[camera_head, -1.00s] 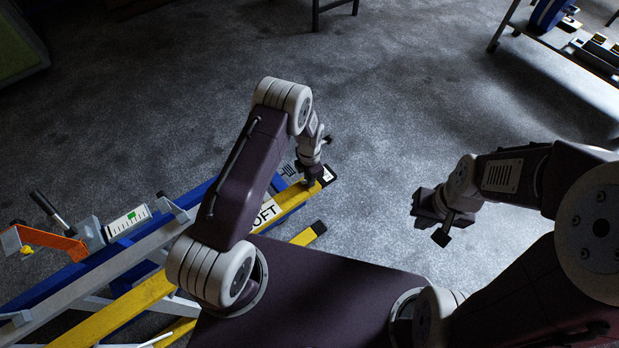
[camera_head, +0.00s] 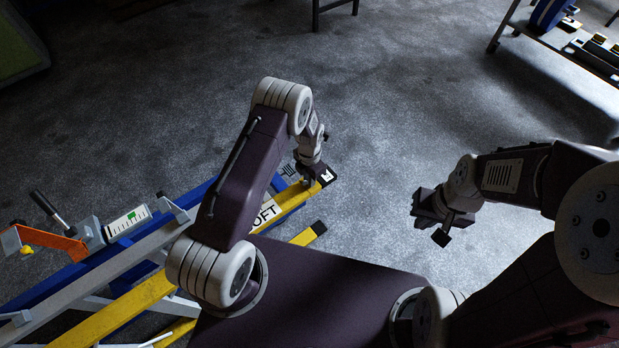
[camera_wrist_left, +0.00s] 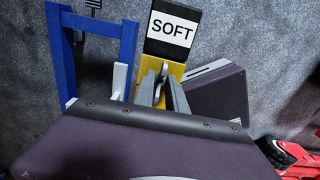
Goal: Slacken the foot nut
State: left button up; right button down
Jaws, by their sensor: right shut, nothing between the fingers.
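My left gripper (camera_head: 307,182) is at the far end of a yellow beam (camera_head: 296,196) of the jack, beside a black end pad with a white label (camera_head: 327,176). In the left wrist view its grey fingers (camera_wrist_left: 162,88) point at the yellow foot (camera_wrist_left: 176,69), below a black pad marked SOFT (camera_wrist_left: 172,32). A small grey piece shows near the fingertips. I cannot tell whether it is the foot nut, or whether the fingers grip it. My right gripper (camera_head: 437,222) is shut and empty over open floor, apart from the jack.
A blue frame (camera_wrist_left: 63,45) stands left of the yellow foot in the wrist view. The jack's orange lever (camera_head: 50,240) and a white scale with a green mark (camera_head: 128,221) are at the left. A trolley (camera_head: 570,45) stands at the back right. The middle floor is clear.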

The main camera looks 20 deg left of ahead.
pick_arm(q)
jog(key=o, duration=0.4)
jog(key=shift+f, duration=0.1)
jog(key=shift+o, duration=0.2)
notch_tip(320, 180, up, 9)
jog(key=p, duration=0.1)
